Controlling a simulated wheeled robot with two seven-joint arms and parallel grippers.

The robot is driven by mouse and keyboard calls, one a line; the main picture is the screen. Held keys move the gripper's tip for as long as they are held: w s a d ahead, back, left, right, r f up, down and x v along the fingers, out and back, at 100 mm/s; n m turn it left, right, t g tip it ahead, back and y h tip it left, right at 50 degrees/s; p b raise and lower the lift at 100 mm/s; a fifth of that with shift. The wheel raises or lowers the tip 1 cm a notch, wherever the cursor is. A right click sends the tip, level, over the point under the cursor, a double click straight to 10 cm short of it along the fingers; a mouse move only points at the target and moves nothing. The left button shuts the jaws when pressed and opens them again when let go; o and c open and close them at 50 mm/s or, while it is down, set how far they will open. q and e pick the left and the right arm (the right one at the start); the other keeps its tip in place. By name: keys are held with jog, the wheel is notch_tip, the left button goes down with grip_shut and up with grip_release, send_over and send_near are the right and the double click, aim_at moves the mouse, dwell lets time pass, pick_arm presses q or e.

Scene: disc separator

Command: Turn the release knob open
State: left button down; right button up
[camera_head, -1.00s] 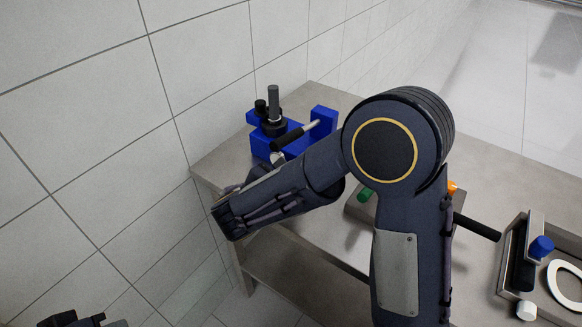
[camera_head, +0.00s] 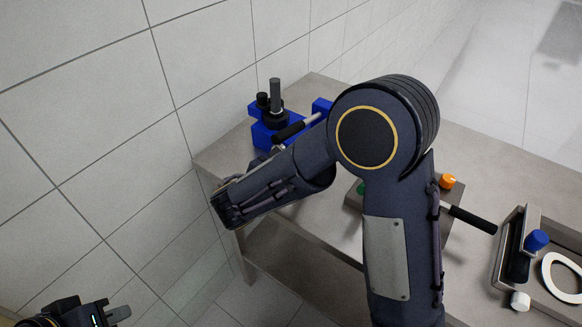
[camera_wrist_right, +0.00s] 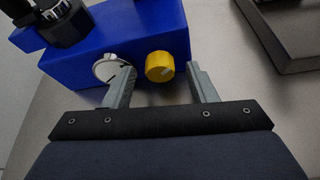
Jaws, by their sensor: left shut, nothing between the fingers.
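The blue device (camera_head: 266,136) stands at the table's far left end, partly covered by my right arm in the head view. In the right wrist view, the blue device (camera_wrist_right: 115,40) has a yellow knob (camera_wrist_right: 160,66) and a white-faced round knob (camera_wrist_right: 112,68) on its front; I cannot tell which is the release knob. My right gripper (camera_wrist_right: 160,82) is open at this face. The yellow knob sits between its fingertips, and its left finger overlaps the white knob. Contact is unclear. My left gripper (camera_head: 120,314) is shut and empty at the lower left, away from the table.
On the table (camera_head: 500,170), a grey block with an orange knob (camera_head: 447,181) and a black handle (camera_head: 472,220) is partly behind my right arm. At right, a tray (camera_head: 507,290) holds a white ring (camera_head: 563,277) and a blue-capped part (camera_head: 537,239). A tiled wall (camera_head: 90,110) borders the left.

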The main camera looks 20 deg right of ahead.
jog(key=shift+v, duration=3.95)
